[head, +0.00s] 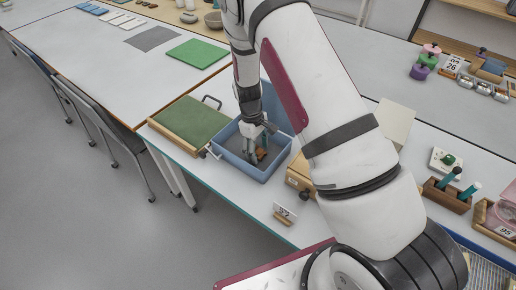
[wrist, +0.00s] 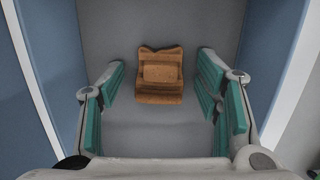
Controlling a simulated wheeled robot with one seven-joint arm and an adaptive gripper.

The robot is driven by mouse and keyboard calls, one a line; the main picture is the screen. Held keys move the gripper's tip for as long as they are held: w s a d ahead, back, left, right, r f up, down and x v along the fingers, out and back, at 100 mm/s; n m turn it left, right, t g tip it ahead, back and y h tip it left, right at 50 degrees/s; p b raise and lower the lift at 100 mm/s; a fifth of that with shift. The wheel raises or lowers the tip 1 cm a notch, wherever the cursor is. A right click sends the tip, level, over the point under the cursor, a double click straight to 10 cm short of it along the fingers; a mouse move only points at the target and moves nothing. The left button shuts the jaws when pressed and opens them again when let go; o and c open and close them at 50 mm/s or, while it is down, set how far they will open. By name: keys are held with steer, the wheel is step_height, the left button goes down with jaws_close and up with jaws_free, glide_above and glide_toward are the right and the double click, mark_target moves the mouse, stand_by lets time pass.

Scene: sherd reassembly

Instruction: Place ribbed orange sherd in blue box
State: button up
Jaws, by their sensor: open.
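The ribbed orange sherd (wrist: 160,76) lies on the grey floor of the blue box, seen in the wrist view between and a little beyond my fingers. In the head view it is a small orange patch (head: 261,153) beside my fingertips. The blue box (head: 235,170) stands on the white table. My gripper (wrist: 160,92) is open, with its teal finger pads apart on either side of the sherd and not touching it. In the head view my gripper (head: 259,146) reaches down inside the box.
A green padded tray (head: 190,125) stands left of the box. A wooden box (head: 300,172) stands close on its right, and a small numbered card (head: 285,214) stands in front. Wooden holders with teal-handled tools (head: 446,195) are farther right.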

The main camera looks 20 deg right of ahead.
steer(key=s+a+r+m+t, duration=0.1)
steer(key=s+r+m+t, duration=0.15)
steer(key=r, duration=2.25)
steer(key=s+r+m+t+y, duration=0.1)
steer(key=s+r+m+t, duration=0.1)
steer(key=s+r, duration=1.1)
steer(key=s+m+t, duration=0.1)
steer(key=s+m, duration=0.1)
steer(key=s, duration=0.9)
steer(key=shift+s+d+r+b, duration=0.3)
steer(key=shift+s+r, duration=0.05)
steer(key=shift+m+t, duration=0.25)
steer(key=shift+c, duration=0.3)
